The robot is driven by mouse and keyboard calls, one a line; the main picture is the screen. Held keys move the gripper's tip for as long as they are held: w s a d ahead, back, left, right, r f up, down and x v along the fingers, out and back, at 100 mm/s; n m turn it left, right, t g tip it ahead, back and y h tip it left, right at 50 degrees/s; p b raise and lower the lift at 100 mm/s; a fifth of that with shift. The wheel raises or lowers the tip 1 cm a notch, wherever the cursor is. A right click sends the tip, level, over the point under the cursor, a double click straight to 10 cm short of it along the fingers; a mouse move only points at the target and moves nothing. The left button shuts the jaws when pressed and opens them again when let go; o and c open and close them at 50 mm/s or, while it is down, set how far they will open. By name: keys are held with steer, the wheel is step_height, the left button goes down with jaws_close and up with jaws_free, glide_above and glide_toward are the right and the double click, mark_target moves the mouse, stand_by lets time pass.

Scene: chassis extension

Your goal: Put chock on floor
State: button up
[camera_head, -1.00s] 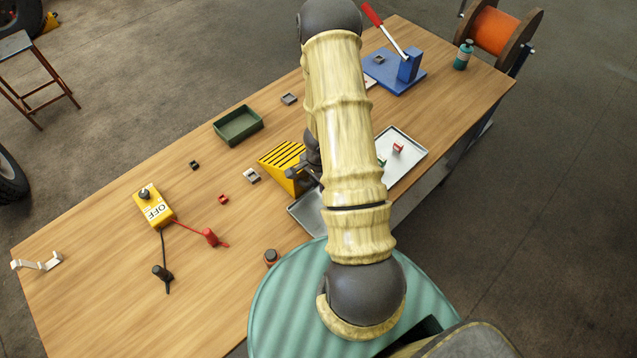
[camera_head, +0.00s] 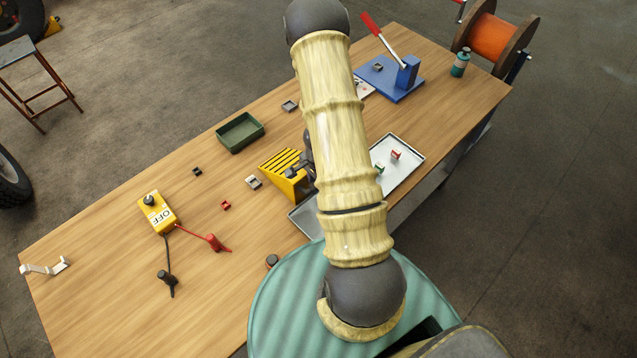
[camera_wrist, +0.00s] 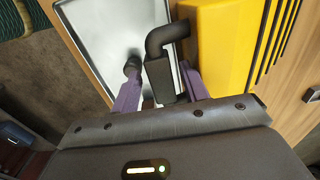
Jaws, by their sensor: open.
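The chock is a yellow wedge with black stripes (camera_head: 283,167) standing on the wooden table. My arm hides part of its right side in the head view. In the wrist view its yellow side (camera_wrist: 216,50) fills the upper right, with a dark bent handle (camera_wrist: 164,62) on it. My gripper (camera_wrist: 161,88) is open, with its purple fingers on either side of the handle. I cannot tell whether either finger touches it. In the head view my gripper is mostly hidden by my arm, at the chock's right side. The grey floor (camera_head: 530,240) shows beyond the table.
A metal tray (camera_head: 412,172) with small parts lies right of the chock. A green bin (camera_head: 240,133), a yellow OFF box (camera_head: 157,213) with clamps and a blue lever tool (camera_head: 398,78) share the table. Floor right of the table is clear.

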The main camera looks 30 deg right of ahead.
step_height(320, 180, up, 8)
steer(key=p, duration=0.2)
steer(key=shift+p, duration=0.3)
steer(key=shift+a+r, duration=0.1)
steer(key=shift+r, duration=0.1)
steer(key=s+a+r+n+t, duration=0.1)
steer(key=s+a+r+n, duration=0.2)
steer(key=a+r+n, duration=0.4)
steer(key=s+a+r+n+t, duration=0.1)
steer(key=s+a+r+n, duration=0.2)
steer(key=a+r+n, duration=0.4)
step_height(320, 180, up, 8)
steer(key=shift+s+r+n+t, duration=0.1)
steer(key=shift+s+n+t, duration=0.25)
steer(key=shift+n, duration=0.55)
steer(key=shift+c, duration=0.3)
